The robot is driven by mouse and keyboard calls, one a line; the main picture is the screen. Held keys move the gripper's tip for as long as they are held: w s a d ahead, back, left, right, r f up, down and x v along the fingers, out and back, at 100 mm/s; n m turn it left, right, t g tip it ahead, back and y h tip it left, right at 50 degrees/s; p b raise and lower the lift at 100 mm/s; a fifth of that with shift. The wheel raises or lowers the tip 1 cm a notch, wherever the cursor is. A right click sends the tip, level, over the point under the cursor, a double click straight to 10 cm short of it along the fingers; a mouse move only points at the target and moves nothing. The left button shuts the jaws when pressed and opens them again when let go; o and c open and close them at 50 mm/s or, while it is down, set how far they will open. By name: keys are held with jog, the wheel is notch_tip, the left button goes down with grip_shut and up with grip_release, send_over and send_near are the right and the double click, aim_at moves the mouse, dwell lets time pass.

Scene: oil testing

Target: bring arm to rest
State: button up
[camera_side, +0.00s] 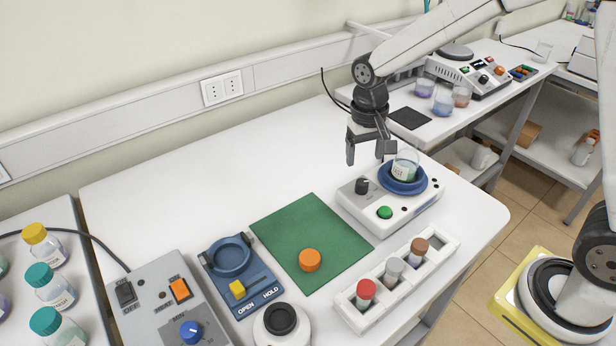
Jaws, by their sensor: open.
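My gripper (368,150) hangs from my arm above the back right of the white table, jaws pointing down, open, with nothing seen between the fingers. It is just left of a glass beaker (404,163) with a label and greenish contents. The beaker sits on the round blue top of a white device (417,206) with a black knob and a green button. Whether the right finger touches the beaker cannot be told from this angle.
A green mat (300,222) carries an orange cap (309,260). A white rack (352,316) holds several capped vials. A blue clamp fixture (243,275) and a grey control box (150,300) stand front left. The back left of the table (170,190) is clear.

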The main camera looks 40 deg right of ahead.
jog(key=shift+s, duration=0.1)
jog(key=s+d+f+n+t, duration=0.1)
jog(key=s+n, duration=0.1)
jog(key=s, duration=0.4)
jog(key=s+d+f+n+t, duration=0.1)
jog(key=s, duration=0.5)
jog(key=shift+s+d+f+n+t, duration=0.15)
jog(key=shift+s+f+n+t, duration=0.1)
jog(key=shift+s+n+t, duration=0.15)
jog(key=shift+w, duration=0.1)
dwell(0.4)
